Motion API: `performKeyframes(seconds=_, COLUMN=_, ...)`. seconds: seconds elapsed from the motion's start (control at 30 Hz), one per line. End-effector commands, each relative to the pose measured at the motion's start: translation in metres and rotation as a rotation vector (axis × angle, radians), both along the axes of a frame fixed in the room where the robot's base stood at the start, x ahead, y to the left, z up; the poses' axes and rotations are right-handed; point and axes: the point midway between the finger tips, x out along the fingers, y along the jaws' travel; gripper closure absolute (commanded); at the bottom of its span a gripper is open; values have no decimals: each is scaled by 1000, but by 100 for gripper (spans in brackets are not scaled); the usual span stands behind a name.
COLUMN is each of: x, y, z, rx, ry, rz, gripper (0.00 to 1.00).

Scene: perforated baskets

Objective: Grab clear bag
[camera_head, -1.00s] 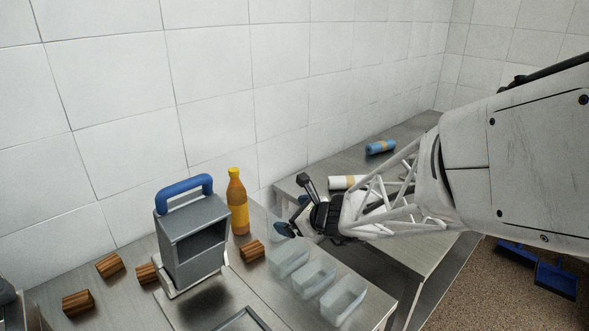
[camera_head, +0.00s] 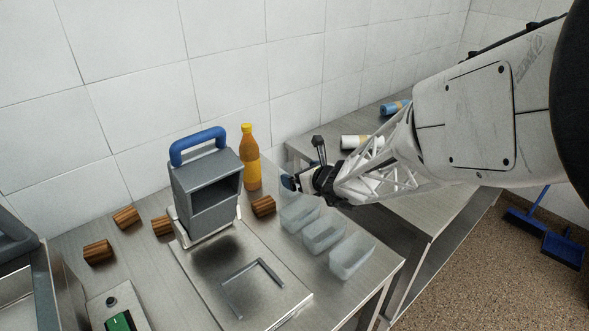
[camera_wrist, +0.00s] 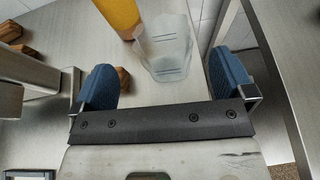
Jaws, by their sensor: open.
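No thing is clearly recognisable as a clear bag. A clear container also shows in the wrist view (camera_wrist: 165,48), ahead of and between my open blue fingertips (camera_wrist: 165,80). Nothing is held, and no contact with the container is visible. A white roll with a tan band (camera_head: 360,142) lies on the back table, partly hidden by my arm. A blue roll (camera_head: 394,107) lies behind it.
An orange bottle (camera_head: 250,165) stands just left of my gripper, with a wooden block (camera_head: 263,206) nearby. More wooden blocks lie left. The tiled wall is behind.

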Motion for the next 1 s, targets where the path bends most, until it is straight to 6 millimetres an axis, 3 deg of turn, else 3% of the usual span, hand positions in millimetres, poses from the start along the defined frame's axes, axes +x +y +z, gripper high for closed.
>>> performKeyframes(seconds=0.63, x=12, y=10, z=-6, rx=-1, ry=1, rz=0, gripper=0)
performKeyframes(seconds=1.0, x=38, y=31, z=-19, rx=-2, ry=1, rz=1, gripper=0)
